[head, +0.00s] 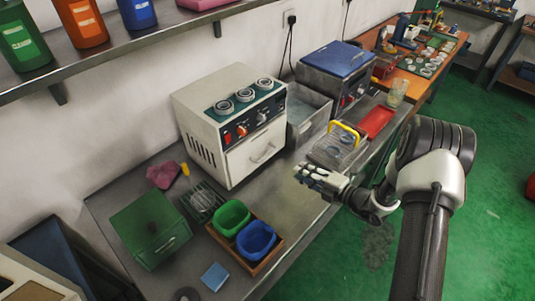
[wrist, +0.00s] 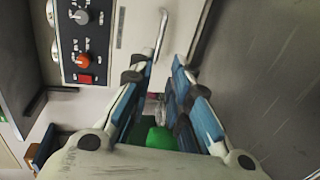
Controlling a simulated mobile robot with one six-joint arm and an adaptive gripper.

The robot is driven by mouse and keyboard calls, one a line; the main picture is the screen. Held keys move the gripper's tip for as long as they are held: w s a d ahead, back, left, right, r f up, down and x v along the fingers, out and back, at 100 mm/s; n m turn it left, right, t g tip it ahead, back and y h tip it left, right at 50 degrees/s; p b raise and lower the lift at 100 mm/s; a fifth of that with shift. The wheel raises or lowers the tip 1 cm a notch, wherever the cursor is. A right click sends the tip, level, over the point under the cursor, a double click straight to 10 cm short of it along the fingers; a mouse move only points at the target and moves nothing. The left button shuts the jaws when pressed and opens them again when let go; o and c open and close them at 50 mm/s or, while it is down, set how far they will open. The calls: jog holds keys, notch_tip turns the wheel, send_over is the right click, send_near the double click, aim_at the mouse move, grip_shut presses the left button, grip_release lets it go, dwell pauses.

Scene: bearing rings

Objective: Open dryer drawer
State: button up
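The dryer is a white box (head: 205,126) with three round gauges on top and a dark control panel (head: 243,128) on its front. Its white drawer front (head: 243,165) carries a metal bar handle (head: 264,153). The drawer looks shut. My gripper (head: 304,174) is to the right of the drawer and apart from it in the head view. In the wrist view my gripper (wrist: 160,72) is open with nothing between the fingertips. The handle (wrist: 161,34) stands out beyond the fingertips, in front of the drawer front (wrist: 132,35). Contact with the handle cannot be seen.
A wire basket with a yellow handle (head: 344,127) stands near my gripper. A grey tank (head: 308,116) and a blue-lidded machine (head: 340,62) stand right of the dryer. A wooden tray with green (head: 231,218) and blue (head: 256,240) bins sits in front. Green floor is clear.

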aim_at(267, 154)
jog(key=b+x, duration=0.4)
jog(key=x, duration=1.3)
jog(key=shift+a, duration=0.1)
jog(key=shift+c, duration=0.5)
grip_shut()
